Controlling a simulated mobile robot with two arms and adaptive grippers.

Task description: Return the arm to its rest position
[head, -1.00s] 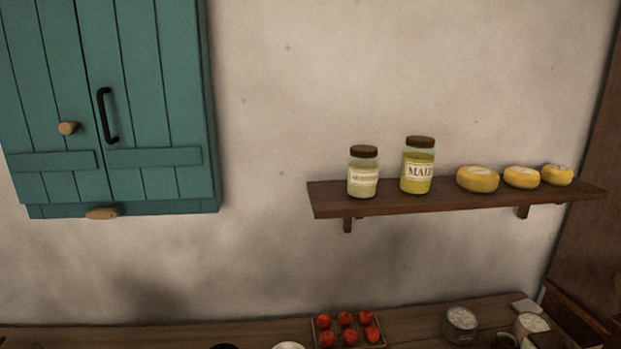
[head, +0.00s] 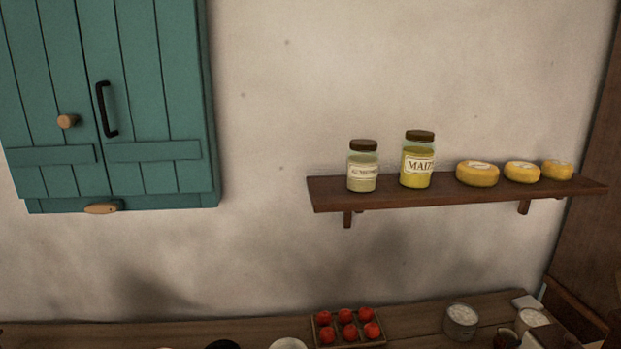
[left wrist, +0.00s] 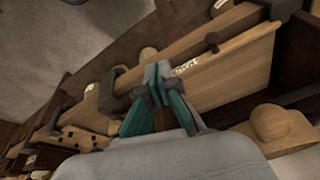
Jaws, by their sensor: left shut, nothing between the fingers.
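My left gripper (left wrist: 157,78) shows in the left wrist view with its grey and teal fingers together and nothing between them. Wooden furniture fronts lie beyond its fingertips, including a light wooden panel (left wrist: 235,72) with a dark knob. I cannot tell whether the fingers touch any of it. Neither gripper nor arm shows in the head view. My right gripper is not in view.
In the head view, a teal cabinet (head: 150,110) hangs at the left. A wall shelf (head: 440,198) bears two jars and several yellow cheeses. Below, a counter (head: 415,320) holds a crate (head: 374,343) of red fruit and several cups and bowls. A rounded wooden knob (left wrist: 272,122) is close to the left wrist.

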